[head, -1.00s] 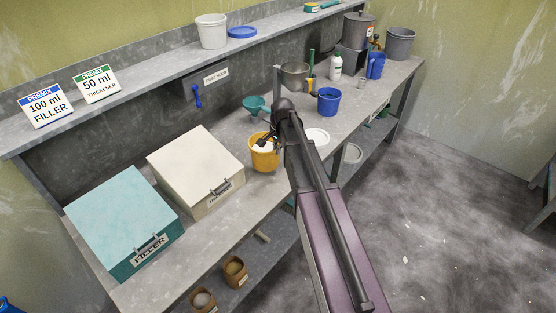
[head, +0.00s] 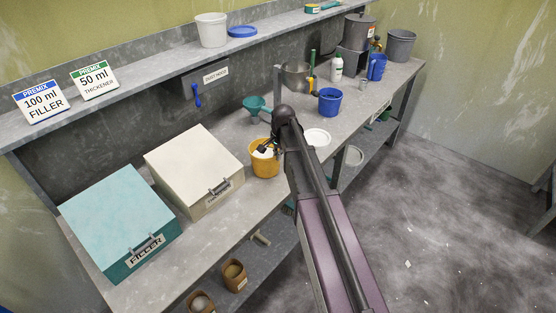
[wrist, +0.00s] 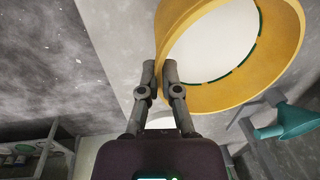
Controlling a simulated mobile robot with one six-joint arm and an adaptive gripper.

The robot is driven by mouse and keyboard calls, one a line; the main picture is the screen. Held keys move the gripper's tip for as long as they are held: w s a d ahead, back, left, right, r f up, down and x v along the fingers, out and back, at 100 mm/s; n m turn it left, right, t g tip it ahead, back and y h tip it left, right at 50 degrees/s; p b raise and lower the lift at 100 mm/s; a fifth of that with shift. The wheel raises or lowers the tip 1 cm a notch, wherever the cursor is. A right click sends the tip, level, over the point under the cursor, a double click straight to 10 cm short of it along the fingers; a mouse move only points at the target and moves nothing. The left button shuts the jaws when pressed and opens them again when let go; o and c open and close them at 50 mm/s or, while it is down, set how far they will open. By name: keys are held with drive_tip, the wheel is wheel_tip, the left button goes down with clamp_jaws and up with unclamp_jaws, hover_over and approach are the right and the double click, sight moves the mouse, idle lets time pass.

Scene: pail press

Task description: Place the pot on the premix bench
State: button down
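The pot (head: 264,167) is a yellow-orange tub with a pale inside, in the middle of the head view. It is upright over the premix bench (head: 228,228), right of the cream box. I cannot tell whether its base touches the bench top. My gripper (head: 262,150) is at the pot's rim, and its fingers are close together with the pot wall between them. The wrist view shows the fingertips at the edge of the pot (wrist: 251,92). My arm hides part of the bench behind and right of the pot.
The cream box (head: 196,165) and teal filler box (head: 115,222) stand to the left. Bare bench top shows in front of the pot.

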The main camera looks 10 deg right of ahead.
drive_tip(key=shift+f, duration=0.25)
drive_tip(key=c, duration=0.8)
unclamp_jaws()
drive_tip(key=shift+r, duration=0.1)
wheel_tip(320, 180, up, 12)
drive_tip(key=s+p, duration=0.1)
drive_tip(key=p, duration=1)
drive_tip(key=shift+s+d+p, duration=0.2)
drive_tip(key=shift+d+p, duration=0.2)
drive_tip(key=shift+d, duration=0.05)
drive_tip(key=s+a+n, duration=0.2)
drive_tip(key=s+n, duration=0.3)
drive_tip(key=s, duration=0.6)
drive_tip(key=s+a+n+g+h, duration=0.1)
drive_tip(key=s+n, duration=0.4)
drive_tip(key=s, duration=0.7)
drive_tip(key=shift+a+n, duration=0.4)
drive_tip(key=shift+a, duration=0.2)
